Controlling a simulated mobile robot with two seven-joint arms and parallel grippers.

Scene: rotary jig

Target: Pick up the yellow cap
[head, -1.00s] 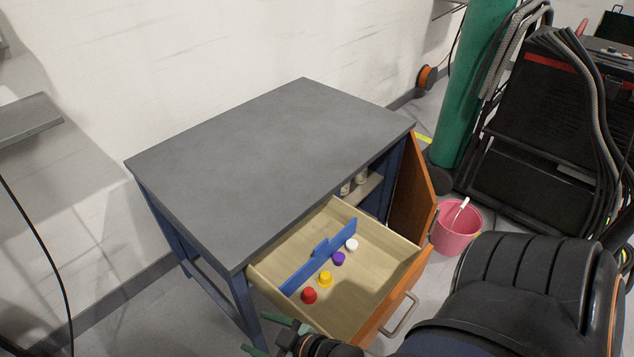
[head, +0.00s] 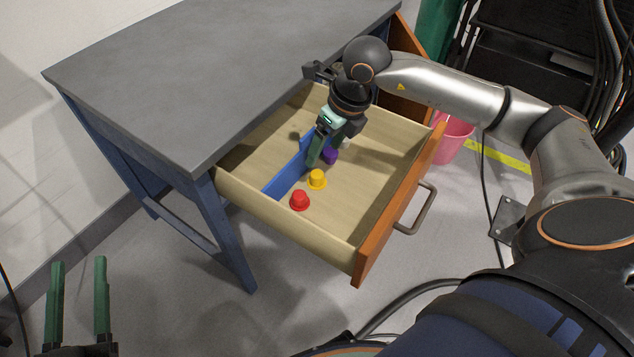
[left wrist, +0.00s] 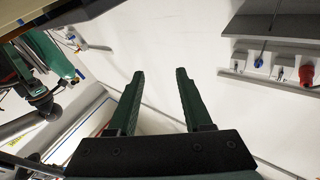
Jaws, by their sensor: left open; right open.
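The yellow cap (head: 317,179) stands in the open drawer (head: 378,205), beside the blue divider (head: 288,178), between the red cap (head: 300,201) and the purple cap (head: 331,157). My right gripper (head: 318,155) points down into the drawer near the purple cap, just behind the yellow cap. It is open and holds nothing that I can see; its fingers overlap in this view. It hides part of the divider and most of the white cap (head: 346,142). My left gripper (head: 79,262) is open and empty at the lower left, away from the drawer; it also shows in the left wrist view (left wrist: 159,75).
The grey-topped workbench (head: 200,85) stands over the drawer's left side. The drawer's orange front (head: 372,240) has a metal handle (head: 418,210). A pink bucket (head: 453,142) stands on the floor behind my right arm. The drawer's front right part is clear.

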